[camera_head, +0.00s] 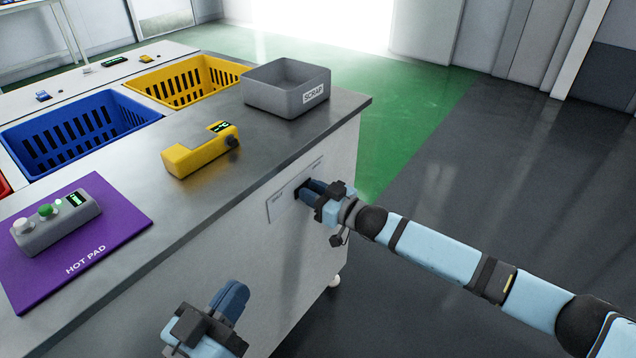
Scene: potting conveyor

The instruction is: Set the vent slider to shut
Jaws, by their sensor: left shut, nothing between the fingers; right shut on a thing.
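The vent slider's pale plate (280,208) is set in the white side panel of the counter, below the top's edge. Small lettering on it is too small to read. My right gripper (303,190) reaches in from the right and is shut at the plate, on the slider's knob. The fingers hide the knob, so I cannot tell its exact position along the plate. My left gripper (236,290) is shut and empty, low in front of the counter's side, apart from the plate.
On the grey counter top (215,205) are a grey SCRAP bin (270,92), a yellow device (195,155) and a purple hot pad (120,225) carrying a grey button box (50,232). Blue (30,133) and yellow (160,85) crates sit behind. Floor to the right is clear.

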